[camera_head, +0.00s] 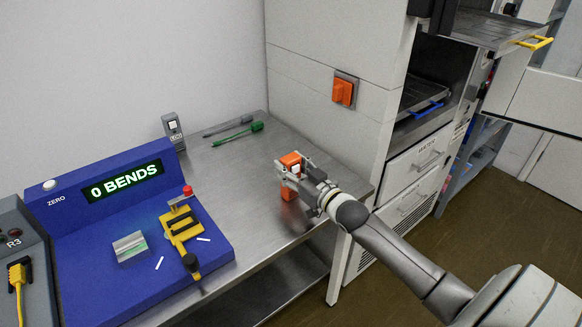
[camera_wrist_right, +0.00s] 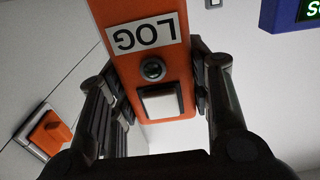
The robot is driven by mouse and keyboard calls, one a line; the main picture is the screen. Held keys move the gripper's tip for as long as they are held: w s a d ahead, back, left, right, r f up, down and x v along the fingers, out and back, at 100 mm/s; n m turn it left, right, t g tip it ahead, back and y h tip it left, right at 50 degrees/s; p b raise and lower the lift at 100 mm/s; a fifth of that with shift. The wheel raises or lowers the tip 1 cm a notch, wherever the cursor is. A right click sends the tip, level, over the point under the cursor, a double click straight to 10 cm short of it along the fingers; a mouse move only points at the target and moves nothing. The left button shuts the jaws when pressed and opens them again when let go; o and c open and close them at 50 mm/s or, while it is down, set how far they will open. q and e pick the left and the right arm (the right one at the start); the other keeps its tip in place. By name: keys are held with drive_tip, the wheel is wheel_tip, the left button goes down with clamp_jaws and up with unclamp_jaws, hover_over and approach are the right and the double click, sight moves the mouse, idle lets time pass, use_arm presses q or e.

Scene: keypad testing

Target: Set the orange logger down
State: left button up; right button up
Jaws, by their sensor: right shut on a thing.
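The orange logger (camera_head: 291,160) is in my right gripper (camera_head: 294,180), over the right part of the steel bench (camera_head: 232,190). In the right wrist view the logger (camera_wrist_right: 146,70) stands between the two fingers (camera_wrist_right: 152,105), with a "LOG" label, a dark round button and a pale square button facing the camera. The fingers hide part of its sides. A dark shadow lies on the bench below and beside it. I cannot tell whether its base touches the bench. My left gripper is not in view.
A blue bend tester (camera_head: 205,263) reading "0 BENDS" stands to the left, with a yellow clamp (camera_head: 182,226). An orange wall switch (camera_head: 342,91) is on the cabinet side. Bench between tester and logger is clear.

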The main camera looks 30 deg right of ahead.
drive_tip(key=shift+f, duration=0.15)
drive_tip(key=o, duration=1.1)
drive_tip(key=s, duration=0.8)
drive_tip(key=s+d, duration=0.1)
drive_tip(key=s, duration=0.3)
